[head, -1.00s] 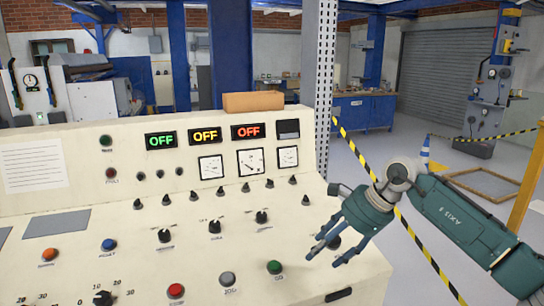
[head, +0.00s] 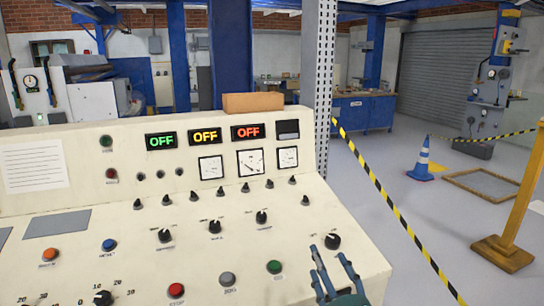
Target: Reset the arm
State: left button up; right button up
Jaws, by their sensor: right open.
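My right gripper (head: 333,271) shows at the bottom of the head view, in front of the right end of the cream control panel (head: 100,232). Its blue-grey fingers are spread open with nothing between them, and the rest of the right arm is out of frame. The fingers are just below a black knob (head: 332,241) and to the right of the green button (head: 274,267). I cannot tell whether they touch the panel. My left gripper is not in view.
The panel carries a red button (head: 176,290), a grey button (head: 227,279), dials and three OFF displays. A cardboard-coloured box (head: 253,103) sits on top. A striped barrier tape (head: 385,200) runs along the right. A blue cone (head: 423,160) stands on open floor beyond.

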jog(key=s+d+f+m+g+h, duration=0.3)
jog(key=s+d+f+m+g, duration=0.25)
jog(key=f, duration=0.55)
jog(key=s+d+f+m+g, duration=0.1)
jog(key=s+f+m+g, duration=0.15)
jog(key=s+f, duration=0.45)
jog(key=s+d+f+m+g, duration=0.1)
jog(key=s+f+m+g, duration=0.15)
jog(key=s, duration=0.95)
jog(key=s+d+f+m+g, duration=0.15)
jog(key=s+f+g, duration=0.3)
jog(key=s, duration=0.45)
notch_tip(320, 180, down, 28)
jog(key=s+a, duration=0.1)
jog(key=s, duration=0.2)
jog(key=s+d+f+g, duration=0.2)
jog(key=s+d+f, duration=0.1)
jog(key=s+f, duration=1.2)
jog(key=shift+s+f, duration=0.25)
jog(key=shift+s, duration=0.5)
